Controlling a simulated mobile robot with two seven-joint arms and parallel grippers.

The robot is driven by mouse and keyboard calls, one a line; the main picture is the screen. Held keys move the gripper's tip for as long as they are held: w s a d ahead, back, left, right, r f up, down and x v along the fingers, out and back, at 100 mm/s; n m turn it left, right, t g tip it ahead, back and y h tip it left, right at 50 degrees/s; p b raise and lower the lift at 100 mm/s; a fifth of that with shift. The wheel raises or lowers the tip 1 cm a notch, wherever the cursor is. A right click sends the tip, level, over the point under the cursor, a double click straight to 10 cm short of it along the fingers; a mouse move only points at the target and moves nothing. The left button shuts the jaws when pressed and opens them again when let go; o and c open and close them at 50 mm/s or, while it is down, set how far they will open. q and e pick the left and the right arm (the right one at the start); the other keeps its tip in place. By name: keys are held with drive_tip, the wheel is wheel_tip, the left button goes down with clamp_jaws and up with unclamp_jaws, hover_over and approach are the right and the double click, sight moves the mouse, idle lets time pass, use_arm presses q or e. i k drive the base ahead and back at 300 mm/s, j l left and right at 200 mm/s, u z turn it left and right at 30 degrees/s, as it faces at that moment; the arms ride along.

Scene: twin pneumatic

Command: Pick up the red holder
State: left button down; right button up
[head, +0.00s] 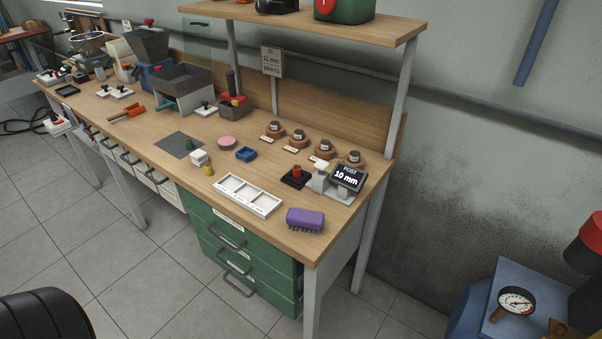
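I cannot tell for certain which thing is the red holder. A small red upright piece (296,172) sits on a black square base (295,180) near the right end of the wooden workbench (270,220), just left of a display reading "10 mm" (346,178). A red-orange tool (127,114) lies flat on the left half of the bench. Some red also shows in a brown-grey bin (234,108) near the back. Neither of my grippers is in the head view.
Several brown round stands line the back. A shelf (320,22) overhangs the bench. A pressure gauge (516,300) stands at lower right.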

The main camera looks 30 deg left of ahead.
sight(296, 168)
drive_tip(key=j+u, duration=0.1)
drive_tip(key=j, duration=0.7)
drive_tip(key=i+j, duration=0.1)
drive_tip(key=j, duration=0.65)
drive_tip(key=j+u, duration=0.15)
drive_tip(key=j, duration=0.65)
